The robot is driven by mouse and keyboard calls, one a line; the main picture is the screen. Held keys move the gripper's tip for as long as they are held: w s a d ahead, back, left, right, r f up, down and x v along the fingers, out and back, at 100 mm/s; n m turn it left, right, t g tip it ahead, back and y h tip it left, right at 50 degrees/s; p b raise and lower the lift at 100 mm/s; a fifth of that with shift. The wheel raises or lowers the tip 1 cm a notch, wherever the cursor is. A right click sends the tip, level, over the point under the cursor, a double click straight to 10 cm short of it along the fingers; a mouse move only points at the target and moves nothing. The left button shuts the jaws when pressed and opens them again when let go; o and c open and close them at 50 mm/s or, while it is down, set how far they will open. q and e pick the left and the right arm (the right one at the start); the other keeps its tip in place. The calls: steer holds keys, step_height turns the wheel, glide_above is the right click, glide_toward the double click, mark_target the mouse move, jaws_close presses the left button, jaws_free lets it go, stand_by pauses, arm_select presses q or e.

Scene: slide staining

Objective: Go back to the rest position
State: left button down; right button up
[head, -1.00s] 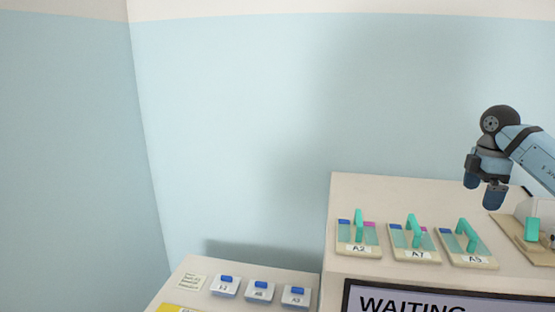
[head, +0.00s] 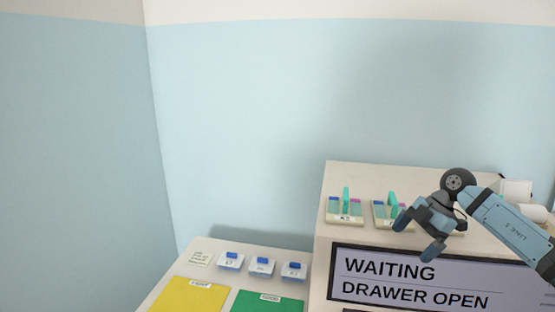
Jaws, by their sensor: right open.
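My right gripper (head: 418,236) is open and empty, with its two dark blue fingers pointing down and to the left. It is in front of the raised cabinet, over the upper edge of the display in the picture. It hides most of the right part of the slide holders. Two slide holders with green handles show on the cabinet top: the left one (head: 333,209) and a second one (head: 380,216) partly behind the gripper. My left gripper is not in view.
The display (head: 390,290) reads "WAITING" and "DRAWER OPEN". On the lower bench at left are several small white boxes with blue tops, such as one box (head: 262,267), a yellow mat (head: 190,296), a green mat (head: 265,303) and a paper note (head: 200,258). The wall behind is bare.

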steer(key=s+a+f+t+y, duration=0.2)
steer(key=s+a+f+y, duration=0.15)
steer(key=a, duration=0.35)
steer(key=s+a+f+t+y, duration=0.25)
steer(key=a+f+y, duration=0.2)
steer(key=a, duration=0.35)
steer(key=s+a+f+t+y, duration=0.25)
steer(key=s+a+y, duration=0.2)
steer(key=a, duration=0.25)
steer(key=s+d+f+m+t+h, duration=0.1)
steer(key=s+d+f+m+h, duration=0.1)
steer(key=s+f+m+h, duration=0.5)
steer(key=s+d+f+m+t+h, duration=0.2)
steer(key=s+f+m+h, duration=0.6)
steer(key=s+f, duration=0.7)
steer(key=f+m, duration=0.1)
steer(key=m, duration=0.1)
steer(key=shift+s+m+t, duration=0.3)
steer(key=shift+s+m, duration=0.1)
